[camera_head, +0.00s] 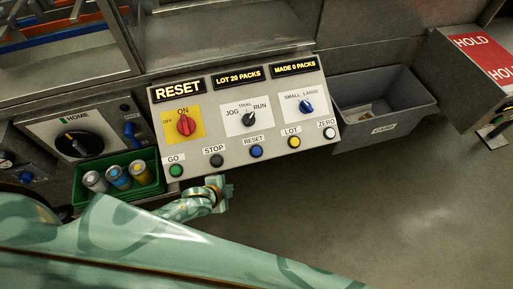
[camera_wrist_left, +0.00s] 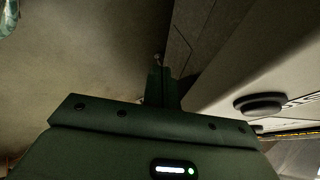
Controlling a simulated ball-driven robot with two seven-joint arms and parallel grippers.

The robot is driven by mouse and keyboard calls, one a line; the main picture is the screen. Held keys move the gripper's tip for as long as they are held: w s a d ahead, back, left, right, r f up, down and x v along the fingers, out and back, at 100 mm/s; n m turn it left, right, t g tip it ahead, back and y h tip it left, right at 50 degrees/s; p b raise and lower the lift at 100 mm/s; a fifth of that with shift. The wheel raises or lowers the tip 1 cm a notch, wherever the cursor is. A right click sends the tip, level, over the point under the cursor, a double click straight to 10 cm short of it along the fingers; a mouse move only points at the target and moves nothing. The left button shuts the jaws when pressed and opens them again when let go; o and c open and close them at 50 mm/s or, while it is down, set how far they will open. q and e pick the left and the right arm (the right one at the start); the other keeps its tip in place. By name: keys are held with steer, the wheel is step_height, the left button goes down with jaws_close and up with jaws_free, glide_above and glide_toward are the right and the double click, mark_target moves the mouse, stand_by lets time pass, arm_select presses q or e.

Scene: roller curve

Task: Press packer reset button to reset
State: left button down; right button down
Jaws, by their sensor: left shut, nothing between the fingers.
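The control panel (camera_head: 215,125) has a row of buttons along its lower edge. The blue button labelled RESET (camera_head: 256,151) sits between the black STOP button (camera_head: 216,160) and the yellow LOT button (camera_head: 294,142). The left display (camera_head: 178,88) reads RESET. My left gripper (camera_head: 222,187) is shut and empty, just below the panel, beneath STOP and left of RESET, apart from the blue button. In the left wrist view the shut fingers (camera_wrist_left: 158,72) point away, and a dark round button (camera_wrist_left: 258,104) shows to their right; its colour is unclear. My right gripper is not in view.
A green GO button (camera_head: 176,171) and white ZERO button (camera_head: 330,133) end the row. A red ON/OFF knob (camera_head: 185,126) is above. A green bin (camera_head: 150,190) with several cans stands left; a grey bin (camera_head: 385,105) hangs right. The floor right is clear.

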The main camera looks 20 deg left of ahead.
arm_select(q)
steer(key=w+d+r+m+t+h+p, duration=0.1)
steer(key=w+d+r+m, duration=0.2)
steer(key=r, duration=0.6)
steer(key=w+d+r+m+t+h+p, duration=0.1)
steer(key=w+d+r+m+h, duration=0.1)
steer(key=r, duration=0.7)
steer(key=w+d+m, duration=0.1)
steer(key=d+m, duration=0.1)
steer(key=d, duration=0.1)
steer(key=shift+w+d+r+m, duration=0.3)
steer(key=shift+w+r, duration=0.05)
steer(key=b, duration=0.7)
glide_above(256, 152)
steer(key=s+d, duration=0.1)
steer(key=s, duration=0.2)
step_height(256, 152, down, 6)
steer(key=shift+w+a+f+b, duration=0.15)
steer(key=shift+w+f+b, duration=0.15)
steer(key=shift+f, duration=0.15)
steer(key=shift+w+a+f+b, duration=0.15)
steer(key=shift+f+b, duration=0.1)
steer(key=shift+f, duration=0.15)
steer(key=shift+w+a+f, duration=0.1)
steer(key=shift+f, duration=0.05)
steer(key=shift+w+f, duration=0.1)
steer(key=shift+f, duration=0.1)
